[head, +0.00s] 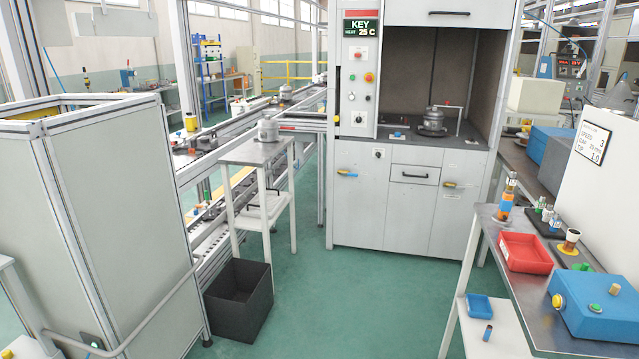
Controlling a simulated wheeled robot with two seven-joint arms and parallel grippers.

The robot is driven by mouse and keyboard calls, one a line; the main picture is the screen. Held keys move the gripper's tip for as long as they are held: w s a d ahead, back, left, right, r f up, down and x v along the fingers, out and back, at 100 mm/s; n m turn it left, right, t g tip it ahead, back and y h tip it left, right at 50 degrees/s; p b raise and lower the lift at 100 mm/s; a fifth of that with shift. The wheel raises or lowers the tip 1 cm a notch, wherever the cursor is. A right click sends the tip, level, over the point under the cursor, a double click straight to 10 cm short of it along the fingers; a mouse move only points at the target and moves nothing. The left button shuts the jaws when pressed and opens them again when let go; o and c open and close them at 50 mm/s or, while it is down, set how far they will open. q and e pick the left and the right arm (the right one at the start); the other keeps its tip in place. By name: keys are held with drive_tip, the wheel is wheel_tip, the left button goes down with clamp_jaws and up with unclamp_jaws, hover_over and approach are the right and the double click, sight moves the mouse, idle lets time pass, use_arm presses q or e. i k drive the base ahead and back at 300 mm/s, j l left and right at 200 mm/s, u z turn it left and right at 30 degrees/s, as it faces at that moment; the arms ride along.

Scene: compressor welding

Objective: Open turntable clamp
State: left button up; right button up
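A grey metal compressor (433,117) stands upright on a dark round turntable (431,131) inside the open bay of the grey welding cabinet. A thin light upright with a small reddish part on top (459,110) stands just right of the compressor; it may be the clamp, and it is too small to tell whether it is open or closed. A small blue part (397,134) lies on the bay floor to the left. Neither of my grippers is in view.
The cabinet (362,215) has a control panel (358,75) with buttons. A workbench (500,240) with a red tray (524,252) is right. Green floor before the cabinet is clear.

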sight(446, 103)
drive_tip(key=i+j, duration=0.1)
drive_tip(key=i, duration=0.65)
drive_tip(key=i+j+z, duration=0.15)
drive_tip(key=i, duration=0.6)
drive_tip(key=i+l+z, duration=0.45)
drive_tip(key=i, duration=0.65)
drive_tip(key=i+j+z, duration=0.2)
drive_tip(key=i+z, duration=0.3)
drive_tip(key=i, duration=0.6)
drive_tip(key=i+j+z, duration=0.3)
drive_tip(key=i+j, duration=0.2)
drive_tip(key=i+j+z, duration=0.3)
drive_tip(key=i+j, duration=0.15)
drive_tip(key=j, duration=0.15)
